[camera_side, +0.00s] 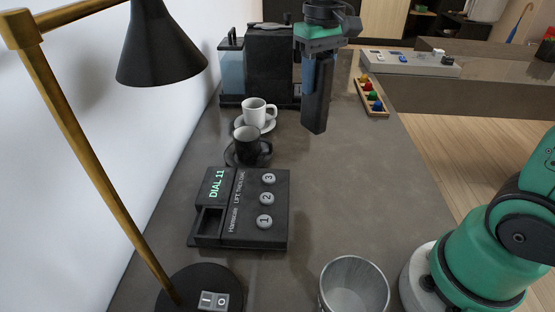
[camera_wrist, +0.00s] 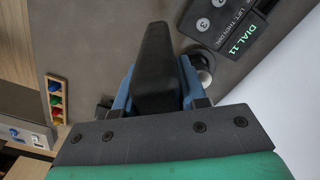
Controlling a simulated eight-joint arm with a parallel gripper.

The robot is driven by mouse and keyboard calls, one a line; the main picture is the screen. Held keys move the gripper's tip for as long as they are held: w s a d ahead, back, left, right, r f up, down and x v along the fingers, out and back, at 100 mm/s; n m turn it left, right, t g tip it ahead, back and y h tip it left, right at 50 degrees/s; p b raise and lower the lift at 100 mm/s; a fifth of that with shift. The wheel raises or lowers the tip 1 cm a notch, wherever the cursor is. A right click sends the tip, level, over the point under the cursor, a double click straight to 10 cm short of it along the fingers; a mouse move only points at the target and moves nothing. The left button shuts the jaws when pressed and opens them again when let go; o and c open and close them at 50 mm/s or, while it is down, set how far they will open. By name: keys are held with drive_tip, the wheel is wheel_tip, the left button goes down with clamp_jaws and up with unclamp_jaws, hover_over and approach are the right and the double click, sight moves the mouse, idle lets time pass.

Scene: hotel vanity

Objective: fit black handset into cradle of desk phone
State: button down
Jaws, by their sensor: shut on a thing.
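The black handset (camera_side: 316,100) hangs upright from my gripper (camera_side: 318,72), well above the counter. In the wrist view the handset (camera_wrist: 155,65) sits between the blue fingers of my gripper (camera_wrist: 155,90), which are shut on it. The desk phone (camera_side: 255,215) lies on the counter, nearer the side camera and to the left of the handset. Its cradle (camera_side: 209,222), a recess on its left side, is empty. Keys 1, 2, 3 and the text "DIAL 11" face up. The phone (camera_wrist: 228,25) also shows at the wrist view's top right, apart from the handset.
A black cup (camera_side: 247,146) and a white cup (camera_side: 256,112) on saucers stand behind the phone. A coffee machine (camera_side: 270,65) is at the back. A lamp (camera_side: 165,45) leans over the left; a metal bin (camera_side: 353,287) stands in front. The counter's middle right is clear.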

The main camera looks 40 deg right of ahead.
drive_tip(key=s+d+r+m, duration=0.3)
drive_tip(key=s+m, duration=0.1)
drive_tip(key=s, duration=0.2)
drive_tip(key=s+d+r+m, duration=0.3)
drive_tip(key=s+r, duration=0.1)
drive_tip(key=s, duration=0.2)
wheel_tip(320, 180, down, 20)
drive_tip(key=shift+s+d+r, duration=0.15)
drive_tip(key=shift+d, duration=0.05)
drive_tip(key=shift+c, duration=2.4)
unclamp_jaws()
